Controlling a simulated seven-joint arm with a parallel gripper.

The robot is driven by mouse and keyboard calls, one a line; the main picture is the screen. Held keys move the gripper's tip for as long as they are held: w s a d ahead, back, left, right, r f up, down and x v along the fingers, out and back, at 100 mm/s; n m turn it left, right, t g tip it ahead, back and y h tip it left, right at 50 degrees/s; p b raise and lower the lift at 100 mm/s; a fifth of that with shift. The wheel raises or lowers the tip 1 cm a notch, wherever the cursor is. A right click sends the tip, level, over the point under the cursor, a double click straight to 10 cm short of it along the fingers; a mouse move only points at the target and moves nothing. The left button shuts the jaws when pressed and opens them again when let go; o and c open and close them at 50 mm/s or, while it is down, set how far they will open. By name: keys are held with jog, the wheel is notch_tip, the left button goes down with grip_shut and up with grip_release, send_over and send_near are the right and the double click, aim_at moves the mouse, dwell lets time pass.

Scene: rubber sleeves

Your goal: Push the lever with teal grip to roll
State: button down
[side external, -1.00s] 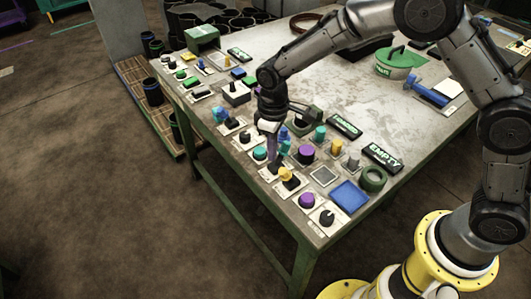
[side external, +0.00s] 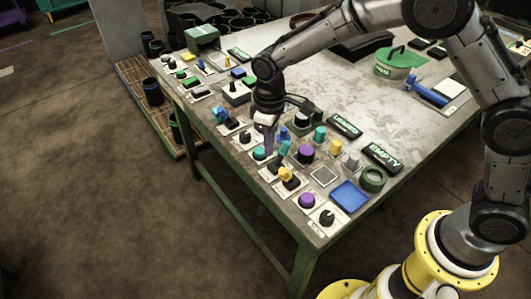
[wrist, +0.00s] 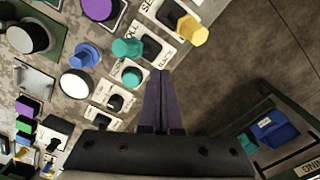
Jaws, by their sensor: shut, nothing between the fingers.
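The lever with the teal grip (wrist: 127,48) shows in the wrist view. It leans left from a black base on a white plate whose partly covered label ends in "OLL". In the side view its teal grip (side external: 284,148) sits just right of my gripper. My gripper (side external: 269,153) is shut and empty, its purple fingers pointing down at the panel's front edge. In the wrist view the closed fingertips (wrist: 160,73) are just below the lever's plate, apart from the teal grip. I cannot tell whether they touch the plate or base.
A lever with a yellow grip (wrist: 193,30) stands on the neighbouring plate. A round teal button (wrist: 131,76), a blue knob (wrist: 86,55) and a purple knob (wrist: 99,8) are close by. The table's front edge drops to open floor (side external: 130,230).

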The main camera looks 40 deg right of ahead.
jog(key=shift+r, duration=2.75)
notch_tip(320, 180, up, 9)
jog(key=m+t, duration=0.1)
jog(key=t, duration=0.1)
send_over(285, 148)
jog(key=s+d+r+m+t, duration=0.1)
jog(key=s+d+r+t, duration=0.1)
jog(key=s+d+r, duration=0.5)
jog(key=s+d+r+m+t, duration=0.2)
jog(key=s+d+m, duration=0.15)
jog(key=s, duration=0.95)
jog(key=s+f, duration=0.6)
jog(key=shift+s+d, duration=0.3)
jog(key=shift+d, duration=0.1)
